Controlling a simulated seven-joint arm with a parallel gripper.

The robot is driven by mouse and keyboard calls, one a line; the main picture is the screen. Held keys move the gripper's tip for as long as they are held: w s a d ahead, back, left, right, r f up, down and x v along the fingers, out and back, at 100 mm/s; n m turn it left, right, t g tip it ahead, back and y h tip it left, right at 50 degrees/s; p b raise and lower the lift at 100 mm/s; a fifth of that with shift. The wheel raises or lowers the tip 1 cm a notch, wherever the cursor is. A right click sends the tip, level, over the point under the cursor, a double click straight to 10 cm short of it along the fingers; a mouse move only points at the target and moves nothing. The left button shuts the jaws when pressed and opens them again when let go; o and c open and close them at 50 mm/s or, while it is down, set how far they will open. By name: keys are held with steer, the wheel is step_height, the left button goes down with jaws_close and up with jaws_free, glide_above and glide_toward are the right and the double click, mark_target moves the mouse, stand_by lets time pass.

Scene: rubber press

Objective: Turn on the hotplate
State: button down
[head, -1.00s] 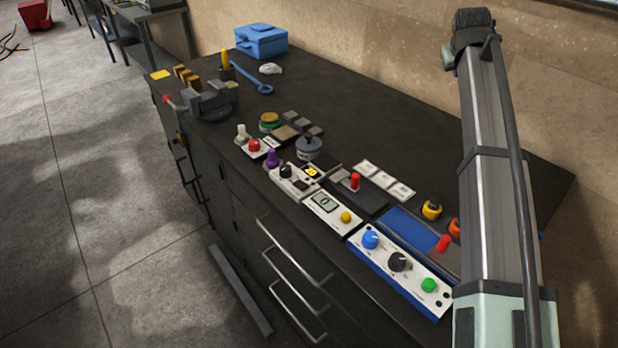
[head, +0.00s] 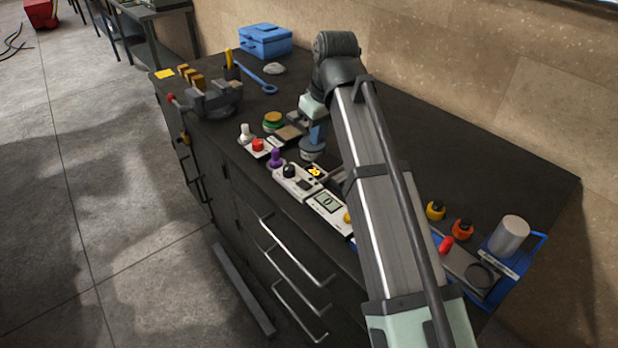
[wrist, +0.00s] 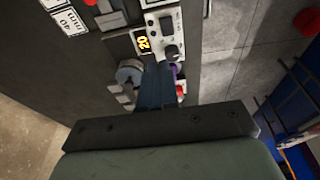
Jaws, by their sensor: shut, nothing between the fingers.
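A white control panel (head: 296,180) with a black knob (head: 289,171) and a dark box with a lit yellow display (head: 315,172) look like the hotplate's controls; I cannot be sure. In the wrist view the display (wrist: 143,42) reads 20, and the black knob (wrist: 172,53) sits on the white panel (wrist: 166,22). My gripper (head: 314,143) is shut and empty, pointing down by the round grey piece (head: 311,154). In the wrist view my blue fingertips (wrist: 157,68) appear just beside the black knob and purple knob (wrist: 178,71); contact cannot be told.
A purple knob (head: 276,157), a red button (head: 258,145) and a white knob (head: 245,132) stand to the left. A white scale (head: 328,206) sits to the right, partly behind my arm. A vise (head: 214,100) is farther left.

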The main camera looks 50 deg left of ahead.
steer(key=shift+s, duration=0.7)
steer(key=shift+f, duration=0.1)
glide_toward(307, 186)
steer(key=x, duration=0.5)
steer(key=shift+a+f, duration=0.2)
steer(key=shift+a, duration=0.05)
steer(key=shift+f, duration=0.55)
